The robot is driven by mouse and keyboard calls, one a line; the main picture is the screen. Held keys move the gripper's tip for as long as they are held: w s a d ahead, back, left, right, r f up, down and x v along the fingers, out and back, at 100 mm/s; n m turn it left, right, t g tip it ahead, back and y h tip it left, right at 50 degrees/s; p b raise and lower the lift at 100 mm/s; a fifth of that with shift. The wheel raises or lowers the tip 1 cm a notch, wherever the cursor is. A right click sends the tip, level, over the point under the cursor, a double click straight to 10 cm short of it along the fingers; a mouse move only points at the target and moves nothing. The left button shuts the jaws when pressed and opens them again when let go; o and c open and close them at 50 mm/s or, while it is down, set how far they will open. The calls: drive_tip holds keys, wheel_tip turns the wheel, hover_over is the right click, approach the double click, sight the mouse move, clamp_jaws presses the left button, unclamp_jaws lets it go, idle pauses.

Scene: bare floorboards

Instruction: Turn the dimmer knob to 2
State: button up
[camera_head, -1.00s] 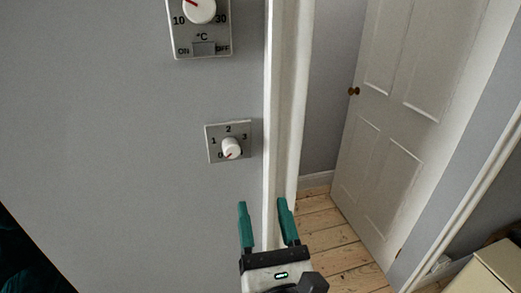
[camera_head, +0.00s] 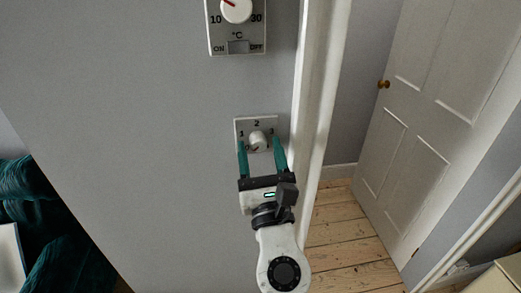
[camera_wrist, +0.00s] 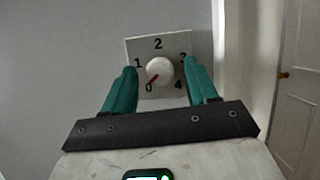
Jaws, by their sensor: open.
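The dimmer knob (camera_head: 258,141) is a round white knob on a small square grey plate (camera_head: 243,124) on the wall, with numbers around it. In the wrist view the knob (camera_wrist: 160,69) has a red pointer aimed down-left at 0, and 2 is at the top of the plate (camera_wrist: 175,42). My gripper (camera_head: 260,142) is open, with its green fingers one on each side of the knob in the picture. In the wrist view my gripper (camera_wrist: 162,70) shows a gap between each finger and the knob. I cannot tell how far the fingertips are from the plate.
A thermostat panel (camera_head: 238,35) with a white dial is above on the same wall. A white door frame (camera_head: 318,100) stands close on the right, with a white panelled door (camera_head: 415,120) beyond. A dark teal piece of furniture (camera_head: 65,250) is at lower left.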

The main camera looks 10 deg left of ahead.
drive_tip(key=shift+c, duration=0.2)
drive_tip(key=c, duration=1)
